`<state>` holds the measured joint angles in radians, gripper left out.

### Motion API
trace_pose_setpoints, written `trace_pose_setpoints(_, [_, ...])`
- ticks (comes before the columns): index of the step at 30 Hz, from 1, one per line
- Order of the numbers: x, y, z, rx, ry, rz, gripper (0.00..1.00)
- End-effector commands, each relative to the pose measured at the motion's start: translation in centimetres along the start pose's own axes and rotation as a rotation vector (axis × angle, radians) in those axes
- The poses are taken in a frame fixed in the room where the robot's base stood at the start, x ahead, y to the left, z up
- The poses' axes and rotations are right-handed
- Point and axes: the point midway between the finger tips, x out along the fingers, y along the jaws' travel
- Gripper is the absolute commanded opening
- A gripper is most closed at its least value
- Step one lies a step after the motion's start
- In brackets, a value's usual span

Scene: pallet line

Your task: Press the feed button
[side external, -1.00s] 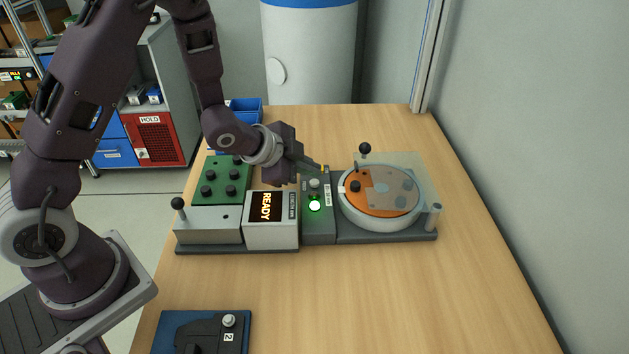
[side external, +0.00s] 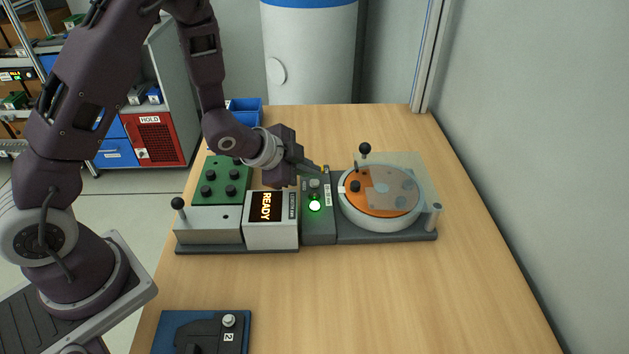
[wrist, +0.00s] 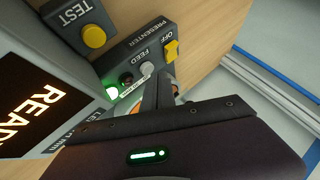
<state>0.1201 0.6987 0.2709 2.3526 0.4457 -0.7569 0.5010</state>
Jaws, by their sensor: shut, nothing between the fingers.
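The feed button (wrist: 147,68) is a round grey button beside the word FEED on the dark presenter panel (wrist: 118,62). It also shows in the side view (side external: 314,183), just in front of the fingertips. My gripper (side external: 321,170) is shut and empty, pointing down over the rear of the panel. In the wrist view the fingertips (wrist: 166,72) are close beside the feed button. I cannot tell whether they touch it. A lit green lamp (wrist: 112,92) and a small dark round part (wrist: 126,80) sit in line with the button.
A yellow switch (wrist: 171,50) marked OFF is close to the fingertips. A yellow TEST button (wrist: 94,36) is on a neighbouring box. A READY display (side external: 267,207) stands left of the panel, a round orange-and-grey turntable (side external: 365,203) right. The table front is mostly clear.

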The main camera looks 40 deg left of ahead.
Motion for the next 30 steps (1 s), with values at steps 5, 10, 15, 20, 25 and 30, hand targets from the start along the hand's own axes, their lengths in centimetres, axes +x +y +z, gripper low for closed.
trace_pose_setpoints(5, [0.18,0.13,0.14,0.0,0.0,0.0,0.0])
trace_pose_setpoints(10, [0.18,0.13,0.13,0.0,0.0,0.0,0.0])
trace_pose_setpoints(15, [0.27,0.21,0.21,0.0,0.0,0.0,0.0])
trace_pose_setpoints(20, [0.41,0.32,0.31,0.0,-0.001,0.001,0.0])
trace_pose_setpoints(25, [0.55,0.41,0.4,0.0,0.0,0.0,0.0])
trace_pose_setpoints(30, [0.69,0.51,0.49,0.0,0.0,0.0,0.0])
